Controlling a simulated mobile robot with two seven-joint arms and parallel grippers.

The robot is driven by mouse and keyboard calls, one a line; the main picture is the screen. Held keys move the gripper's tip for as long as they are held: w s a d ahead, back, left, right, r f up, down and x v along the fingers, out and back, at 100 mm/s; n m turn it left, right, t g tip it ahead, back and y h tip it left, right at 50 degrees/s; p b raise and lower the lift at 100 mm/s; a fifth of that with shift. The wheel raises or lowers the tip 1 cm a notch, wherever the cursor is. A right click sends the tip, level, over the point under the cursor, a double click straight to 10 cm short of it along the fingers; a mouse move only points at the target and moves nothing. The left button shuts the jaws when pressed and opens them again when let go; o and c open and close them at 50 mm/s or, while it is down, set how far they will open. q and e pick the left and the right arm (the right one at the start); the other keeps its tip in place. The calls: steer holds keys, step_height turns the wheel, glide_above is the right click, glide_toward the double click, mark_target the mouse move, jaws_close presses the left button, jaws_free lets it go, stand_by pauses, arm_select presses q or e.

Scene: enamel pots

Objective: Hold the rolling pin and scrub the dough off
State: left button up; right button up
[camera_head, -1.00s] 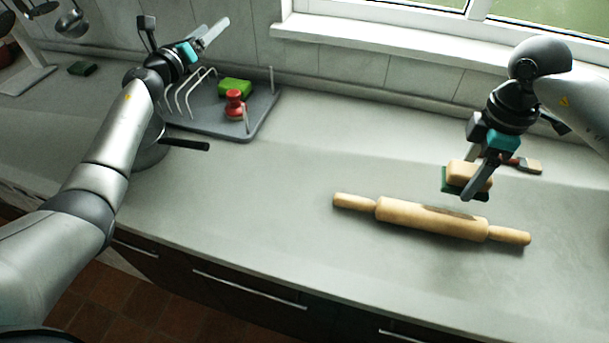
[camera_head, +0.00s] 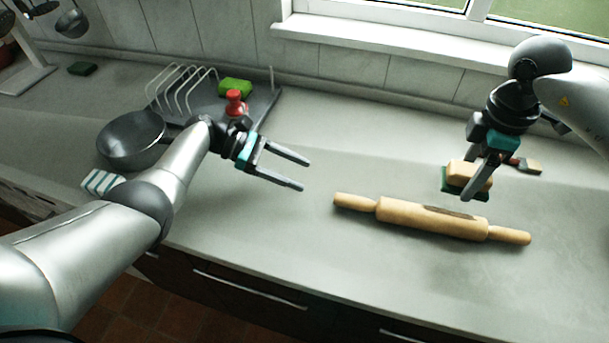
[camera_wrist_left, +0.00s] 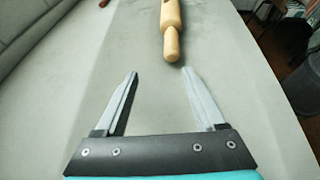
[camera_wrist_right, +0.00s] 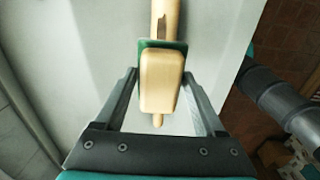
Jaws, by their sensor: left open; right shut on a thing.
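The wooden rolling pin (camera_head: 400,212) lies on the counter, with a brown dough patch (camera_head: 452,213) on top of its barrel. My left gripper (camera_head: 296,172) is open and empty, left of the pin's left handle; the left wrist view shows that handle (camera_wrist_left: 171,45) just beyond the fingertips. My right gripper (camera_head: 474,182) is shut on a scrub brush (camera_head: 465,173) with a tan block and green underside, held behind and above the pin. In the right wrist view the brush (camera_wrist_right: 161,82) sits between the fingers and hides part of the pin (camera_wrist_right: 166,14).
A pan (camera_head: 135,140) and a striped blue-white item (camera_head: 101,182) are at the left. A rack tray (camera_head: 262,112) holds a green sponge (camera_head: 235,87) and a red-knobbed object (camera_head: 236,103). Another brush (camera_head: 528,166) lies behind the right gripper.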

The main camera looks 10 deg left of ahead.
mark_target(344, 201)
arm_select(q)
steer(key=shift+s+d+f+m+g, duration=0.2)
steer(key=shift+s+d+m+g, duration=0.2)
steer(key=shift+s, duration=0.3)
steer(key=shift+d+f, duration=0.1)
steer(key=shift+d, duration=0.25)
steer(key=x, duration=1.1)
steer(key=shift+c, duration=0.2)
jaws_close()
